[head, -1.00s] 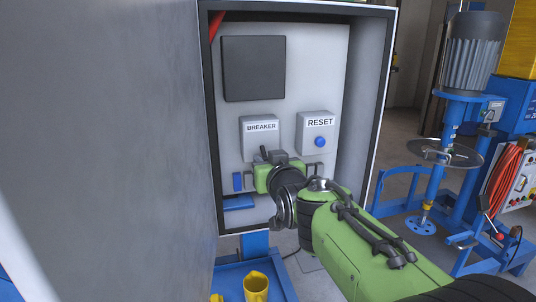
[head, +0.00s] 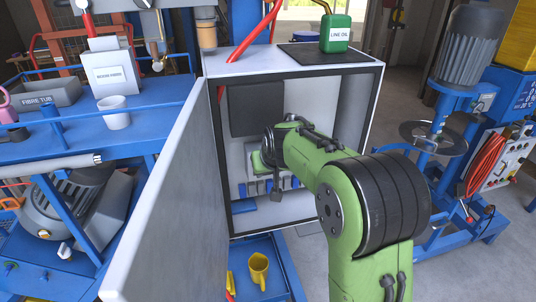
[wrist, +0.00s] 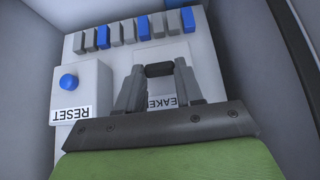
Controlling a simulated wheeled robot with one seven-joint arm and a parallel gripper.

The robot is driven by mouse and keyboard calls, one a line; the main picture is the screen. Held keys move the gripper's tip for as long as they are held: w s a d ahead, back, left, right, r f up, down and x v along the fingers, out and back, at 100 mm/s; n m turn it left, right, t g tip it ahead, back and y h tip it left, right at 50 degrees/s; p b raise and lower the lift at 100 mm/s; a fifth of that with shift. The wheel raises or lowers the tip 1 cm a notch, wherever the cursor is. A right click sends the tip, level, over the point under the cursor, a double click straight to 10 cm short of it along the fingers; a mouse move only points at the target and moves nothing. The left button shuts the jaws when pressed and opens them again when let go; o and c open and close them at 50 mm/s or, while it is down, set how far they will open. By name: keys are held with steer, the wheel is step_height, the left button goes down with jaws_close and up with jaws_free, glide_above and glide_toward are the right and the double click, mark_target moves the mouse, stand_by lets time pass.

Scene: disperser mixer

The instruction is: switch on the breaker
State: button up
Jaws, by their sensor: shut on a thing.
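The breaker is a pale box (wrist: 165,52) labelled BREAKER on the back panel of the open cabinet (head: 376,100). It shows upside down in the wrist view, its label partly covered by my fingers. My gripper (wrist: 159,74) is at the breaker, with its two grey fingers closed on either side of a short black handle (wrist: 159,70). The handle's exact position is hard to tell. In the head view my arm hides the breaker and my fingertips.
Beside the breaker is a RESET box (wrist: 80,95) with a blue button (wrist: 69,82). A row of grey and blue blocks (wrist: 115,35) lies close to my fingertips. The open cabinet door (head: 170,200) stands left of my arm.

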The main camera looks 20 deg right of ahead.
steer(key=shift+w+r+g+p, duration=0.2)
steer(key=shift+r+g+p, duration=0.3)
steer(key=shift+p, duration=0.75)
steer(key=shift+f, duration=0.1)
steer(key=o, duration=1.1)
steer(key=shift+f, duration=0.1)
steer(key=shift+c, duration=0.2)
steer(key=v, duration=1.5)
steer(key=shift+r, duration=0.45)
